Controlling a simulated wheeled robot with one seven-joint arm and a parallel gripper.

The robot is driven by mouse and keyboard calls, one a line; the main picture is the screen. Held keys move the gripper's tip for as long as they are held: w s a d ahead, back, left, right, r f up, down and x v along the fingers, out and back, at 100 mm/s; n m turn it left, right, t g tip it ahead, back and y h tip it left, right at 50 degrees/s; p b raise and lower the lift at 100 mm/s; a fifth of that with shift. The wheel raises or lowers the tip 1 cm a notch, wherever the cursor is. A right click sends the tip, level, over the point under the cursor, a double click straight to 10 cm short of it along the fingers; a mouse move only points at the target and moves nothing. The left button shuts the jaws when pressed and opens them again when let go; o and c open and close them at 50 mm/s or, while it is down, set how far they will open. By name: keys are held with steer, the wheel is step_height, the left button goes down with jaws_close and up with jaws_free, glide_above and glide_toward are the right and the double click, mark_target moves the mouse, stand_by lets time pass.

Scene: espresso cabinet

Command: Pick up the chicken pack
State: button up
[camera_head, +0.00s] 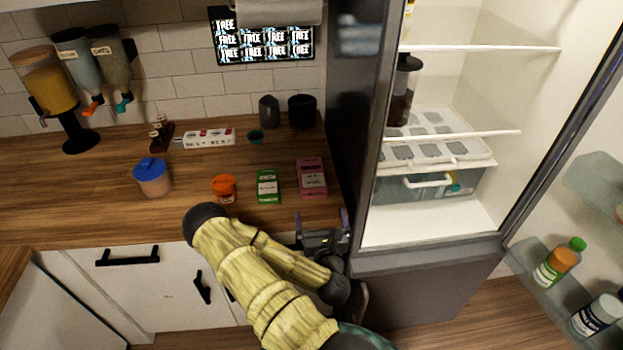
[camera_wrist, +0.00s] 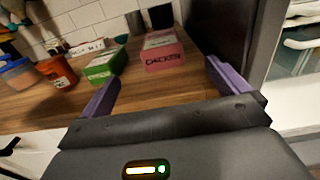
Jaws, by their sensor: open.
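The chicken pack is a pink box (camera_head: 311,178) on the wooden counter, close to the fridge's left side. In the wrist view the pink box (camera_wrist: 164,55) shows the word "CHICKEN" on its front and lies ahead, between the finger lines. My gripper (camera_head: 322,222) is at the counter's front edge, nearer than the pack and apart from it. Its two purple fingers are spread wide in the wrist view (camera_wrist: 160,84), with nothing between them.
A green box (camera_head: 268,186) stands just left of the pack, then an orange-lidded jar (camera_head: 223,188) and a blue-lidded tub (camera_head: 152,177). Dark canisters (camera_head: 302,111) stand behind. The open fridge (camera_head: 365,130) walls off the right side.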

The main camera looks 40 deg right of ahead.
mark_target(312, 177)
steer(key=shift+b+x, duration=1.1)
steer(key=shift+b, duration=0.05)
steer(key=b+x, duration=0.2)
steer(key=b, duration=0.4)
steer(key=shift+w+d+f, duration=0.1)
steer(key=shift+w+f, duration=0.05)
steer(key=shift+f, duration=0.1)
steer(key=x, duration=0.6)
steer(key=shift+w+d+r, duration=0.2)
steer(key=shift+r, duration=0.2)
steer(key=shift+w+d+f, duration=0.1)
steer(key=shift+w+d, duration=0.05)
steer(key=shift+w, duration=0.1)
steer(key=shift+p+x, duration=0.85)
steer(key=shift+x, duration=1.8)
steer(key=shift+f, duration=0.1)
steer(key=c, duration=1.3)
